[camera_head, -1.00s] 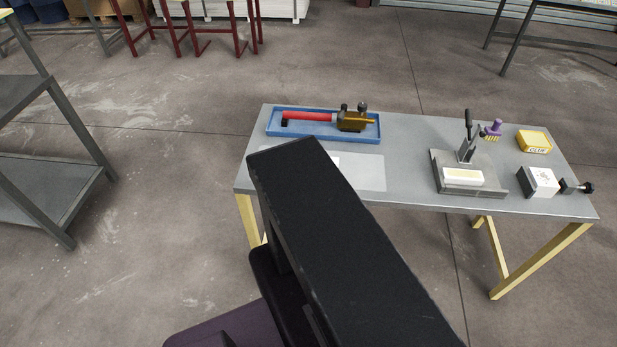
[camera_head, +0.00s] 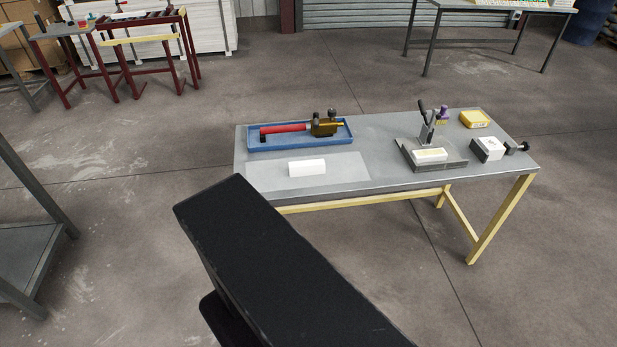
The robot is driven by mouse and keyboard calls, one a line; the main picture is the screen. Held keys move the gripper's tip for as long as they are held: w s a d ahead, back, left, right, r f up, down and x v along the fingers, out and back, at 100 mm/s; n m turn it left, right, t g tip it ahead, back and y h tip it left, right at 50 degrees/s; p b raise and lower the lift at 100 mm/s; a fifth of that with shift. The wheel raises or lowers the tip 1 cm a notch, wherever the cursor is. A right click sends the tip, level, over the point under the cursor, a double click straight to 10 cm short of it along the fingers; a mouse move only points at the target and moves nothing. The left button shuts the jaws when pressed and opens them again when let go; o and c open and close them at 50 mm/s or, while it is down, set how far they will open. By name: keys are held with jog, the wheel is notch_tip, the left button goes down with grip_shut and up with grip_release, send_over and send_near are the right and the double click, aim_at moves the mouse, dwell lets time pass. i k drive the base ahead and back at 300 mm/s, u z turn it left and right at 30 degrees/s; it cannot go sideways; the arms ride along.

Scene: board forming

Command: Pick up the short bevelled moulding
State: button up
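A short white piece (camera_head: 307,168), which looks like the short bevelled moulding, lies on a pale grey mat (camera_head: 345,174) at the front left of the grey table. Its bevel is too small to make out for sure. A second pale block (camera_head: 430,155) lies in a metal fixture (camera_head: 457,165) with an upright dark lever, right of the middle. My black arm link fills the lower middle of the view, in front of the table's left front corner. My gripper is not in view.
The grey table (camera_head: 385,143) bears a blue tray (camera_head: 258,146) with a red and brass tool (camera_head: 325,122), a purple-handled brush (camera_head: 443,115), a yellow box (camera_head: 475,118) and a white block (camera_head: 487,149) with a dark knob. A grey shelf rack (camera_head: 28,250) stands left. Floor between is clear.

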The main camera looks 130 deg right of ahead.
aim_at(301, 168)
jog(key=z, duration=2.75)
jog(key=i, duration=0.1)
jog(key=z, duration=0.6)
jog(key=k, duration=0.45)
jog(key=z, duration=0.4)
